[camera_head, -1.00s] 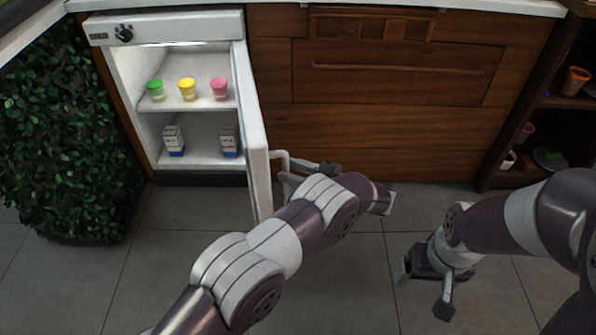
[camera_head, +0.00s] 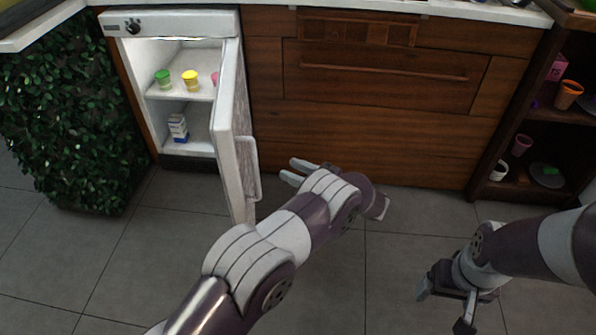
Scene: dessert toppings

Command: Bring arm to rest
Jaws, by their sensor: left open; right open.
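My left arm reaches in from the bottom of the head view. Its gripper (camera_head: 302,173) is open and empty, in front of the wooden drawers and to the right of the fridge door (camera_head: 232,140). It is apart from the door handle (camera_head: 250,168). My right gripper (camera_head: 443,305) is open and empty, pointing down over the floor at the lower right. The fridge (camera_head: 170,23) stands with its door open towards me.
In the fridge are a green cup (camera_head: 163,79), a yellow cup (camera_head: 190,80), a partly hidden pink cup (camera_head: 215,79) and a carton (camera_head: 178,128). A leafy hedge (camera_head: 65,130) stands left. A dark shelf (camera_head: 520,188) with pots stands right. The floor between is clear.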

